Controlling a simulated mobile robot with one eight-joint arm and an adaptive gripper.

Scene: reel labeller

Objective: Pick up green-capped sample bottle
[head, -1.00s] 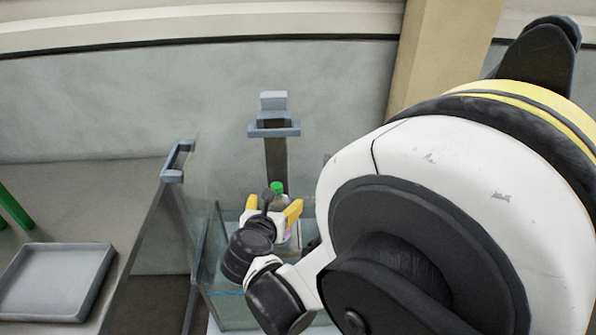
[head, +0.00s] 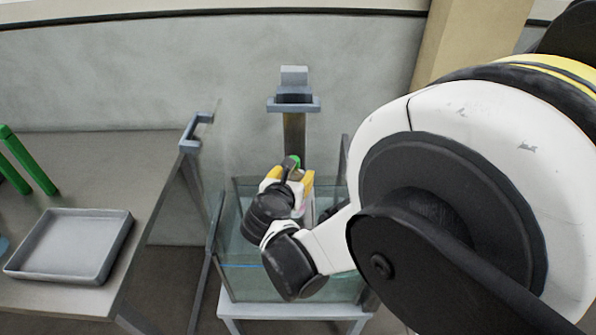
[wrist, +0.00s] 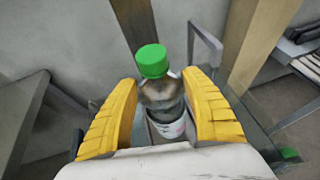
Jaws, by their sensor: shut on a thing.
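The green-capped sample bottle (wrist: 163,97) is upright between the yellow fingers of my gripper (wrist: 162,112) in the wrist view. It is clear, with a green cap and a pale label low on its body. The fingers are shut on its sides. In the head view my gripper (head: 290,180) is at the glass tank, below the grey bracket on the post. There the bottle's green cap (head: 295,161) shows just behind the fingers, and most of its body is hidden by my gripper.
The glass tank (head: 240,278) stands on a pale stand, its walls close around my gripper. A grey bracket (head: 293,104) on a post rises behind. At left, a table (head: 88,165) holds a grey tray (head: 70,245) and green posts (head: 28,160).

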